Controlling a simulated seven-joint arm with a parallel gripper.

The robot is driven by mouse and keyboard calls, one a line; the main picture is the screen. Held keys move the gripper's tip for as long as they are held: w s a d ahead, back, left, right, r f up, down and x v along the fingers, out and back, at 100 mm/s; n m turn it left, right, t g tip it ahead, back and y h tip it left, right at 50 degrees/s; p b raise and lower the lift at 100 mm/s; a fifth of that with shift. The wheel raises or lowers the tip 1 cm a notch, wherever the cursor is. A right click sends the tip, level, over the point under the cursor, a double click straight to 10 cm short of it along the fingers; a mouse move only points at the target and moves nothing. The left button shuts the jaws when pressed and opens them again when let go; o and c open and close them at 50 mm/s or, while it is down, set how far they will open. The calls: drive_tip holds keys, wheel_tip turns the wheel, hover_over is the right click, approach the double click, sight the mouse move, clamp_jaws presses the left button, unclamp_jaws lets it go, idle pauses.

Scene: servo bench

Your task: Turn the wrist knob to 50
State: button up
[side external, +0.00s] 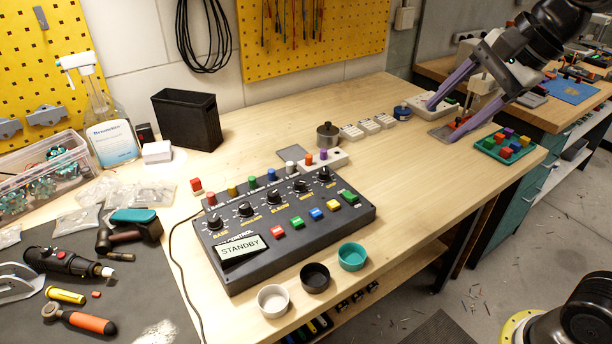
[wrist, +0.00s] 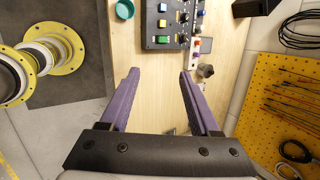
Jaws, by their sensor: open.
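The dark control box (side external: 300,240) lies on the wooden bench in the side view, its display (side external: 241,248) reading STANDBY. A row of black knobs runs along its top; the labels are small, and the fourth knob from the left (side external: 301,187) looks like the wrist knob, though I cannot read this surely. Its pointer setting is too small to read. Part of the box (wrist: 150,24) shows at the top of the wrist view. My gripper (side external: 441,121), with purple fingers, is open and empty at the bench's right end, well apart from the box; its fingers (wrist: 158,72) are spread in the wrist view.
Three small bowls (side external: 315,278) stand before the box. Colored buttons and posts line it. A metal pot (side external: 328,135) and white blocks (side external: 366,126) stand behind. A green tray of colored cubes (side external: 493,147) is near my gripper. Bare bench (side external: 420,185) lies between.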

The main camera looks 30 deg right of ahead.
drive_tip(key=w+a+m, duration=0.2)
drive_tip(key=w+m, duration=0.2)
drive_tip(key=w, duration=0.4)
drive_tip(key=m+g+y, duration=0.2)
drive_tip(key=m+g, duration=0.1)
hover_over(300, 181)
drive_tip(key=s+d, duration=0.3)
drive_tip(key=d, duration=0.2)
wheel_tip(300, 181, down, 10)
drive_tip(key=shift+h, duration=0.3)
drive_tip(key=x, duration=1.3)
drive_tip(key=shift+s+a+f, duration=0.25)
drive_tip(key=shift+s+f, duration=0.05)
clamp_jaws()
